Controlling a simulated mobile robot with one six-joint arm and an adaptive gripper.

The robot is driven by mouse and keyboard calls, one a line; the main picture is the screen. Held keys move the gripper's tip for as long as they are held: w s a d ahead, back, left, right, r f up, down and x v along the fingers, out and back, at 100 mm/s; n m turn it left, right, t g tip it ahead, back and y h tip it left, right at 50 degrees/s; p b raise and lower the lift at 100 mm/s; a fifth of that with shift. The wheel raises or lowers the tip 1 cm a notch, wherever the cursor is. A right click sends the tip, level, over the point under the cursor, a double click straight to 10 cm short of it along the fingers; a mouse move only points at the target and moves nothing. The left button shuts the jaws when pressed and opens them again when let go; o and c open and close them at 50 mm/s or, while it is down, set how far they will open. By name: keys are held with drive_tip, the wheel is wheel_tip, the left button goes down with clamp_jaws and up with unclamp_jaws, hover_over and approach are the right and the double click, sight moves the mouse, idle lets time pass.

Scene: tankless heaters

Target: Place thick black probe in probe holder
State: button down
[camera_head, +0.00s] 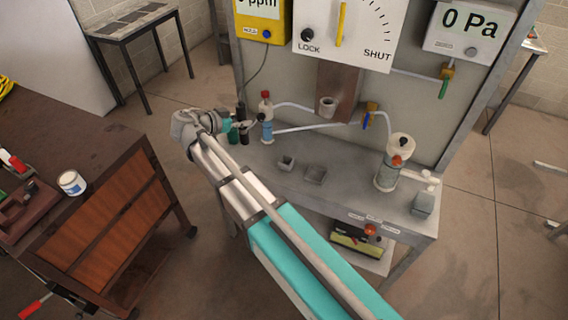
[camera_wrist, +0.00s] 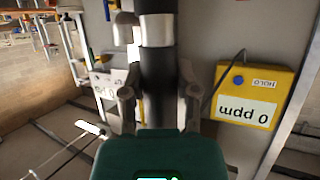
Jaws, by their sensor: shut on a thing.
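The thick black probe (camera_wrist: 158,72) stands between the two grey fingers of my gripper (camera_wrist: 158,97) in the wrist view. It is a thick black cylinder with a silver band near the top of that view, and my gripper is shut on it. In the head view my gripper (camera_head: 248,124) is at the left end of the grey bench, and dark upright parts of the probe (camera_head: 242,111) show there, small and partly hidden. I cannot tell for certain which fixture is the probe holder.
A yellow ppm meter (camera_head: 262,18) hangs on the panel. A brown workbench (camera_head: 95,145) stands left.

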drive_tip(key=shift+s+a, duration=0.1)
drive_tip(key=shift+s, duration=0.05)
drive_tip(key=d+f+b, duration=0.5)
drive_tip(key=d+b, duration=0.1)
drive_tip(key=d, duration=0.3)
drive_tip(key=d+f+b, duration=0.5)
drive_tip(key=d+f, duration=0.1)
drive_tip(key=d, duration=0.3)
drive_tip(key=shift+d+f+b, duration=0.3)
drive_tip(key=shift+d+b, duration=0.05)
drive_tip(key=shift+b, duration=0.05)
drive_tip(key=shift+a+f, duration=0.1)
drive_tip(key=w+a+f+b, duration=0.5)
drive_tip(key=w+f+b, duration=0.4)
drive_tip(key=w, duration=0.3)
